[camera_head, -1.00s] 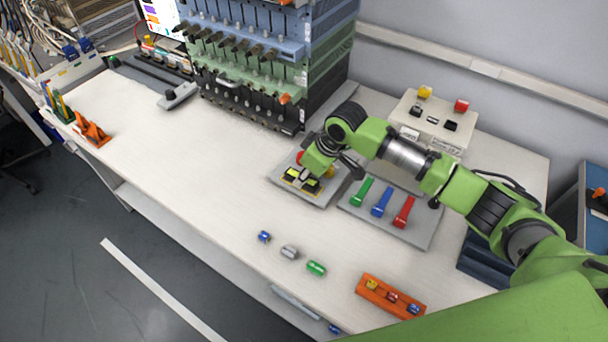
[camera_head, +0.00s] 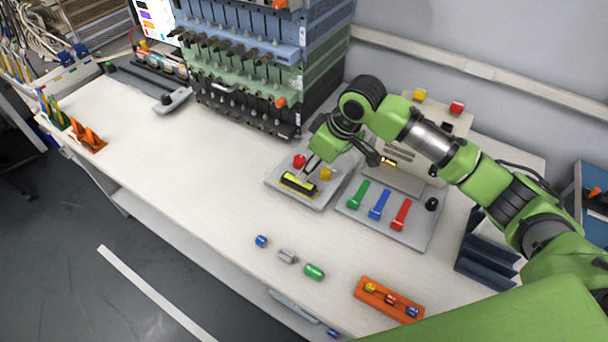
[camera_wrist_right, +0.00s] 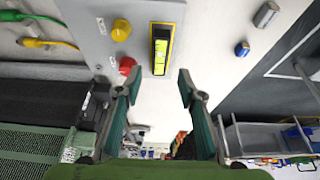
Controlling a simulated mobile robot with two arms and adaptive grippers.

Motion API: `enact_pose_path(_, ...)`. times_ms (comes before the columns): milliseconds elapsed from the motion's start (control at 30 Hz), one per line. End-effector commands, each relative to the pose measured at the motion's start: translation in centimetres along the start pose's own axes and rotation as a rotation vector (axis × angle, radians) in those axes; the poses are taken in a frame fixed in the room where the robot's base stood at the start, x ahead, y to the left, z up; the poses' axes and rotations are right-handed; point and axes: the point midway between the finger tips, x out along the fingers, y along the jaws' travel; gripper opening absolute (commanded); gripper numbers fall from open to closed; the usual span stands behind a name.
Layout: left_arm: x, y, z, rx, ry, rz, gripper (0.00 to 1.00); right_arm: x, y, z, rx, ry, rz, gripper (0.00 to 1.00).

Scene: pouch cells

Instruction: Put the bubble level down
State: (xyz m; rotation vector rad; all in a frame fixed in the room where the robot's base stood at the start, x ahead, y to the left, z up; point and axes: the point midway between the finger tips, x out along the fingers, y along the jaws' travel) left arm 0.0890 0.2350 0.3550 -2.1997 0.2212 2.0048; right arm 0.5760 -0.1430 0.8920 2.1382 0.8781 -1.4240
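The bubble level (camera_head: 299,184), a dark bar with a bright yellow-green window, lies on a grey plate (camera_head: 318,203) next to a red button and a yellow button. In the right wrist view the level (camera_wrist_right: 161,52) lies within a yellow-edged rectangle on that plate. My right gripper (camera_wrist_right: 157,76) is open and empty, its two fingers spread apart with the level ahead of the gap between them. In the head view it hangs just above the level, apart from it as far as I can tell. My left gripper is in neither view.
A second grey plate (camera_head: 418,230) with green, blue and red handles sits just right. Several small cylinders and an orange holder (camera_head: 362,295) lie near the front edge. A tall rack (camera_head: 318,82) stands behind. The table's left middle is clear.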

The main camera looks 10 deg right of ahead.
Motion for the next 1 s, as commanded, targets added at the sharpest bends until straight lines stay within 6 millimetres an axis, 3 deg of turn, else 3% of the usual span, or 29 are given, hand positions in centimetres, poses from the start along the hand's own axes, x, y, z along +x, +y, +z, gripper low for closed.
enact_pose_path(100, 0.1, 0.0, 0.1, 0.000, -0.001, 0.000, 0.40, -2.1, 0.1, 0.0, -0.002, 0.001, 0.002, 0.36)
enact_pose_path(300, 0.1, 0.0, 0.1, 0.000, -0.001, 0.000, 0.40, -3.8, 0.0, 0.0, -0.001, -0.001, 0.001, 0.36)
enact_pose_path(1000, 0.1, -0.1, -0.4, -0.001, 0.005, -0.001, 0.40, -3.9, -0.1, 0.0, -0.001, -0.001, -0.001, 0.36)
